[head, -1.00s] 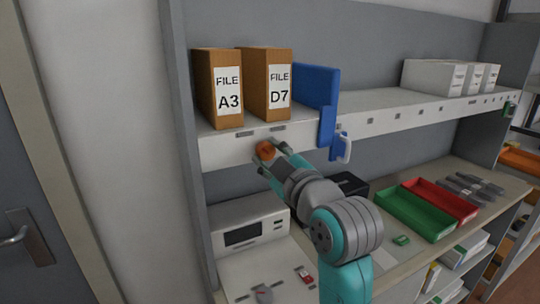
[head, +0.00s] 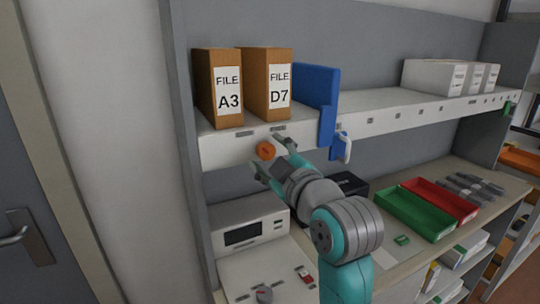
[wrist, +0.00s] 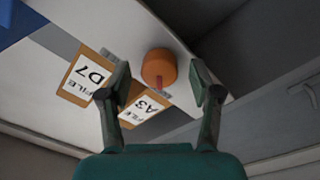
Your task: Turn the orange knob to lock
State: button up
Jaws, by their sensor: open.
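The orange knob (head: 265,150) sits on the front face of the white upper shelf, below the file boxes. In the wrist view the knob (wrist: 159,68) shows a red mark on its lower side, and it lies between and beyond the fingertips. My gripper (head: 268,156) is open in front of the knob, with one finger at its upper right and the other at its lower left. In the wrist view both fingers of my gripper (wrist: 163,88) stand apart from the knob, one on each side.
Brown file boxes A3 (head: 216,90) and D7 (head: 267,85) stand on the shelf above the knob. A blue panel with a white handle (head: 347,148) is to the right. Below are a white device (head: 250,231), a green tray (head: 414,216) and a red tray (head: 441,201).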

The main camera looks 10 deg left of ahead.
jog(key=v, duration=1.2)
jog(key=shift+w+f, duration=0.1)
jog(key=shift+f, duration=0.05)
jog(key=s+d+f+m+t+h, duration=0.1)
jog(key=d+f+m+h, duration=0.15)
jog(key=f, duration=0.65)
jog(key=s+d+f+m+h, duration=0.1)
jog(key=d+f+m, duration=0.3)
jog(key=f, duration=0.5)
jog(key=s+d+f+m+h, duration=0.1)
jog(key=s+d+f+m, duration=0.1)
jog(key=s+d+f, duration=0.3)
jog(key=s+d+f+m+h, duration=0.1)
jog(key=s+f+m+h, duration=0.15)
jog(key=f, duration=0.55)
jog(key=s+d+f+m+h, duration=0.1)
jog(key=s+d+f+m, duration=0.1)
jog(key=s, duration=1.3)
jog(key=s+d+f+m+g+h, duration=0.1)
jog(key=s+d+f, duration=0.4)
jog(key=s, duration=1)
jog(key=shift+f+m+h, duration=0.6)
jog(key=shift+f+m, duration=0.05)
jog(key=shift+m, duration=0.35)
